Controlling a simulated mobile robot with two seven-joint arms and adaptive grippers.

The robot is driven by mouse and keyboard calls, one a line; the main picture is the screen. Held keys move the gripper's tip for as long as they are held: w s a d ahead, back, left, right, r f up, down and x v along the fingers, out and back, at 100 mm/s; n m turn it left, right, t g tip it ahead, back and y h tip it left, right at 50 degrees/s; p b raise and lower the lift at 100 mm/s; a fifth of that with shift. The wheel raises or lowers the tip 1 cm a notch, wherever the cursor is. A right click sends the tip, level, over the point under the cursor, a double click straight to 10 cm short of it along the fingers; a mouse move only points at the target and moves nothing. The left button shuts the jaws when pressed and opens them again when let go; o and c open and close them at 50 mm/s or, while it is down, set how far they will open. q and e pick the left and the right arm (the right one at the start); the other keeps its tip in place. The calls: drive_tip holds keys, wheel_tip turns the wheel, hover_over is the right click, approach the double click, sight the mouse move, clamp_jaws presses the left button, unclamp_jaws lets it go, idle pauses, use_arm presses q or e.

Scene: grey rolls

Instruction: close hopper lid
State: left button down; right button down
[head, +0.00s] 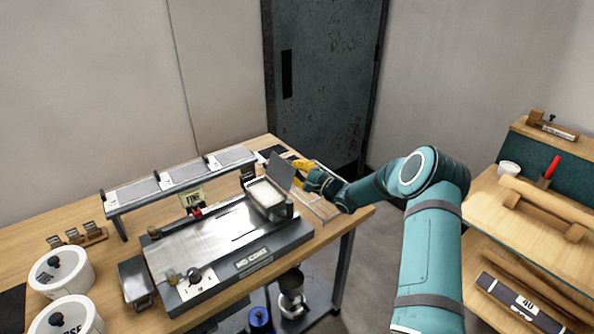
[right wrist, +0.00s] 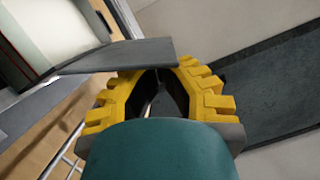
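The hopper (head: 266,196) is an open metal box with pale contents at the right end of the grey machine on the table. Its lid (head: 282,171) is a thin grey plate standing open, steeply tilted, at the hopper's right side. My right gripper (head: 301,164), with yellow fingers, is just right of the lid, on its outer side. In the right wrist view the fingertips (right wrist: 161,69) come together beside the edge of the lid (right wrist: 125,56), with nothing seen between them. Whether they touch the lid is unclear. My left gripper is not in view.
A raised rack (head: 180,180) stands behind the machine (head: 215,250). A wire rack (head: 318,205) lies below my right wrist at the table's right end. White canisters (head: 62,270) stand at left. A wooden bench (head: 530,215) is at far right, with open floor between.

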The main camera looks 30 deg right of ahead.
sight(283, 171)
drive_tip(key=shift+a+r+n, duration=0.2)
drive_tip(key=shift+a+n, duration=0.05)
drive_tip(key=shift+n, duration=0.15)
drive_tip(key=shift+a+r+n+g, duration=0.4)
drive_tip(key=shift+a+n, duration=0.3)
drive_tip(key=shift+n, duration=0.5)
drive_tip(key=a+n, duration=0.1)
drive_tip(key=n, duration=0.1)
drive_tip(key=shift+s+a+r+n, duration=0.15)
drive_tip(key=shift+a+r+n, duration=0.15)
drive_tip(key=shift+a, duration=0.1)
drive_tip(key=shift+a+n+g+h, duration=0.35)
drive_tip(key=shift+a+n, duration=0.25)
drive_tip(key=shift+n, duration=0.2)
drive_tip(key=a+n, duration=0.1)
drive_tip(key=a+n+b, duration=0.1)
drive_tip(key=a+n, duration=0.1)
drive_tip(key=shift+s+f+g+h, duration=0.2)
drive_tip(key=shift+f+g+h, duration=0.15)
drive_tip(key=shift+b, duration=0.3)
